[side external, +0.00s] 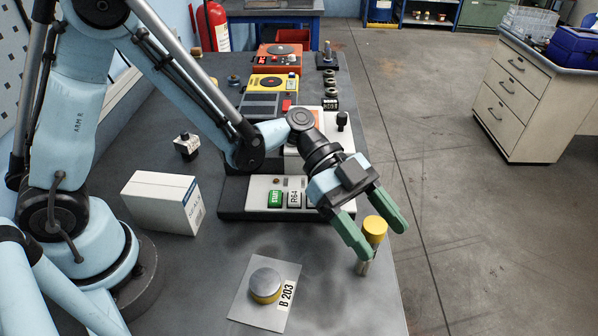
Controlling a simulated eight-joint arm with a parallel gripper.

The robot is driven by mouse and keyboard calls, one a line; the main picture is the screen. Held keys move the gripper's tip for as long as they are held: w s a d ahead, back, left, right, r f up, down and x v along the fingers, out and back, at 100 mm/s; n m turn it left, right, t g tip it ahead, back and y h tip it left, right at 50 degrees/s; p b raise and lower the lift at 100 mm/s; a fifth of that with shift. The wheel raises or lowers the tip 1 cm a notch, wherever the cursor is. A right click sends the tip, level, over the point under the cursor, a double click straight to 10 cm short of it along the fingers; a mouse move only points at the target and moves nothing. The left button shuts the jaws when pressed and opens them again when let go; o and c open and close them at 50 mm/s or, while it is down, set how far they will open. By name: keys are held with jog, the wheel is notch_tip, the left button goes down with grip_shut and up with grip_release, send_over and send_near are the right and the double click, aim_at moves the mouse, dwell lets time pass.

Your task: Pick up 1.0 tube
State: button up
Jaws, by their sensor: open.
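A slim cylinder with a yellow top (375,229) and a metallic lower part stands upright near the bench's right edge; it may be the 1.0 tube, but no 1.0 marking is readable. My gripper (381,237) is open, with two green fingers pointing down and to the right. In this view the yellow top shows between the fingers, and the left finger hides part of the cylinder. I cannot tell from this single view whether the fingers touch it or are level with it.
A pale plate labelled B 203 (244,303) holds a round grey-topped yellow piece (266,284). A white box (160,202) stands at left. A device with a green button (275,198) lies behind my gripper. The bench's front middle (340,300) is clear.

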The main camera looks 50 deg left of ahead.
jog(key=shift+x, duration=0.75)
jog(key=shift+c, duration=0.3)
grip_shut()
